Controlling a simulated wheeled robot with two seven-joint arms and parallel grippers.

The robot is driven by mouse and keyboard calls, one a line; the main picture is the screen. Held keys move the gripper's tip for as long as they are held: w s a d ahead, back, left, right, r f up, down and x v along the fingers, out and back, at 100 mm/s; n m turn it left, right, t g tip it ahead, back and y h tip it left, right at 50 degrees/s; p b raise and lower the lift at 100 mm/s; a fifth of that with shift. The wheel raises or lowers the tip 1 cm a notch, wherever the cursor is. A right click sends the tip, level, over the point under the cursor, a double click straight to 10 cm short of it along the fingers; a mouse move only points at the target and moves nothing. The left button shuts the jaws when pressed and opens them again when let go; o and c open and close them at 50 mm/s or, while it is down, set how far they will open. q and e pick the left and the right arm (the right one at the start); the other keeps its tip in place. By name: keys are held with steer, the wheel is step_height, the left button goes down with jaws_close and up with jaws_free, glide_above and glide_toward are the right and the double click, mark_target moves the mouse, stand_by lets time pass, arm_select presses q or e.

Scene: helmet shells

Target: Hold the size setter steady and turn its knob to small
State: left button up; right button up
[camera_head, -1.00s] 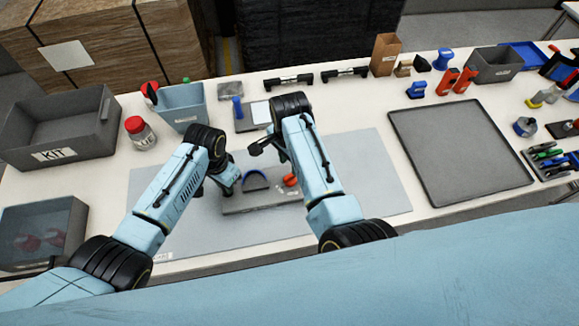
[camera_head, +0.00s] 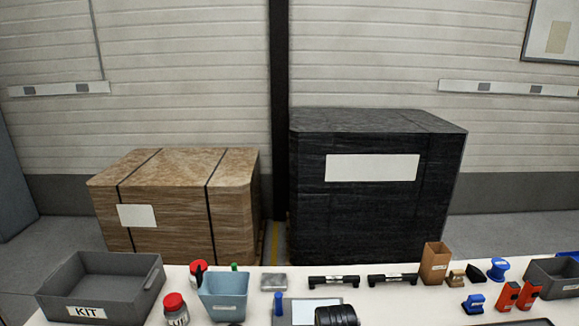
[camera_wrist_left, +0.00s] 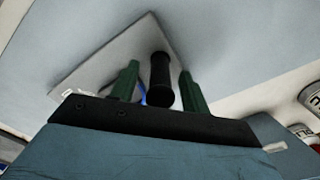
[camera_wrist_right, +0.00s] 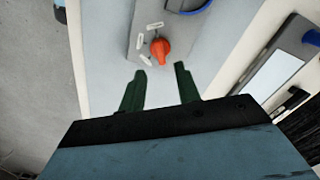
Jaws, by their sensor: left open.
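The size setter shows in the right wrist view as a grey plate (camera_wrist_right: 185,38) with an orange-red knob (camera_wrist_right: 160,48), small pale labels beside the knob and part of a blue arc (camera_wrist_right: 198,6). My right gripper (camera_wrist_right: 160,70) is open and empty, its fingertips just short of the knob. In the left wrist view the grey plate (camera_wrist_left: 115,58) shows with a black upright handle (camera_wrist_left: 160,82). My left gripper (camera_wrist_left: 159,68) is open, with the handle between its fingers; contact cannot be told. The labels are too small to read. The head view shows neither the setter nor the grippers.
The head view shows the table's far edge with a grey KIT bin (camera_head: 100,290), a light blue bin (camera_head: 222,297), a red-lidded jar (camera_head: 175,309), two black handles (camera_head: 333,281), a brown box (camera_head: 435,263) and red and blue tools (camera_head: 507,297). Wrapped pallets stand behind.

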arm_select(q)
step_height(320, 180, up, 12)
steer(key=shift+f, duration=0.1)
step_height(320, 180, up, 7)
steer(key=p, duration=0.5)
arm_select(e)
step_height(320, 180, up, 6)
steer(key=shift+f, duration=0.25)
